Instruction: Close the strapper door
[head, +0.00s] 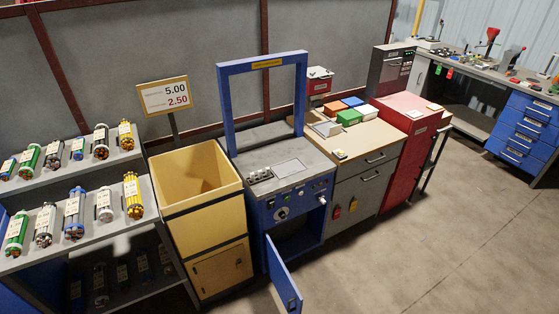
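The strapper (270,206) is a blue machine with a grey top, a tall blue arch frame and a front panel with knobs. Its blue door (284,279) stands open at the lower front, swung out toward me. A small dark latch or handle shows near the door's free edge. The dark inside of the cabinet shows behind and to the right of the door. Neither of my grippers shows in the head view.
A yellow bin (200,204) stands left of the strapper, next to shelves (100,172) of cable bundles. A workbench (368,138) with coloured boxes and a red cabinet (399,147) stand to the right. The floor (430,240) at the front right is clear.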

